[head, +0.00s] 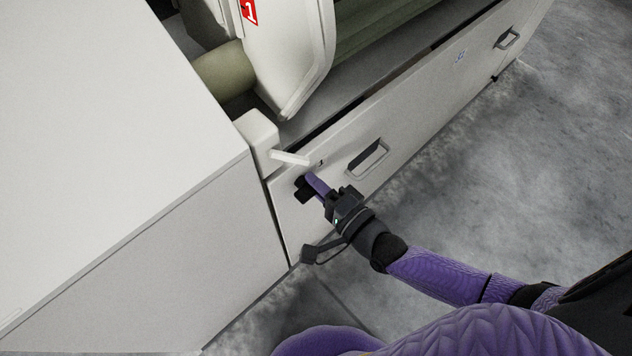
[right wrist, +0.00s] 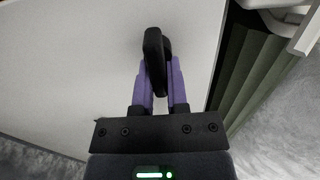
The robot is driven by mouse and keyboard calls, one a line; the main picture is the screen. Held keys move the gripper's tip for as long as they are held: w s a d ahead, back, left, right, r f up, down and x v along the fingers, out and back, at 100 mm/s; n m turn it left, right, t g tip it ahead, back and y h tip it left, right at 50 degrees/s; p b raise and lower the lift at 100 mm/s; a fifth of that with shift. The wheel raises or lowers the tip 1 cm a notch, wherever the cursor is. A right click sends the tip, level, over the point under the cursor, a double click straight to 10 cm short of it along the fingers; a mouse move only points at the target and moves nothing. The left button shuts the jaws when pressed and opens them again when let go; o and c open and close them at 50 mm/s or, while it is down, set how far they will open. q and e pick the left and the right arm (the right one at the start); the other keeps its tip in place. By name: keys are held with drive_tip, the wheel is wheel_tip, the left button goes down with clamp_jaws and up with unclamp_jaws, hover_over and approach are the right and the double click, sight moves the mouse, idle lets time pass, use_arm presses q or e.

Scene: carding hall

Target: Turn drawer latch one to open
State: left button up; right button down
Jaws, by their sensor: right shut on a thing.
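The black drawer latch (head: 301,194) sits on the white drawer front (head: 430,115), near its left end. My right gripper (head: 313,184) is at the latch, its purple fingers against the drawer front. In the right wrist view the black latch (right wrist: 153,52) stands up between the two purple fingers of my right gripper (right wrist: 160,75), which is shut on it. My left gripper is not in view.
A white lever (head: 289,158) sticks out just above the latch. A metal pull handle (head: 368,158) is to its right, and another handle (head: 507,38) is at the far end. A white cabinet (head: 110,170) fills the left. Open grey floor (head: 480,180) lies right.

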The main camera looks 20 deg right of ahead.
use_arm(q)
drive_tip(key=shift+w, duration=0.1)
use_arm(e)
drive_tip(key=shift+f, duration=0.1)
drive_tip(key=c, duration=0.6)
unclamp_jaws()
drive_tip(key=shift+c, duration=0.2)
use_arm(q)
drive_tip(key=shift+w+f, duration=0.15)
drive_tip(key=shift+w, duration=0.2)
use_arm(e)
drive_tip(key=shift+s, duration=0.1)
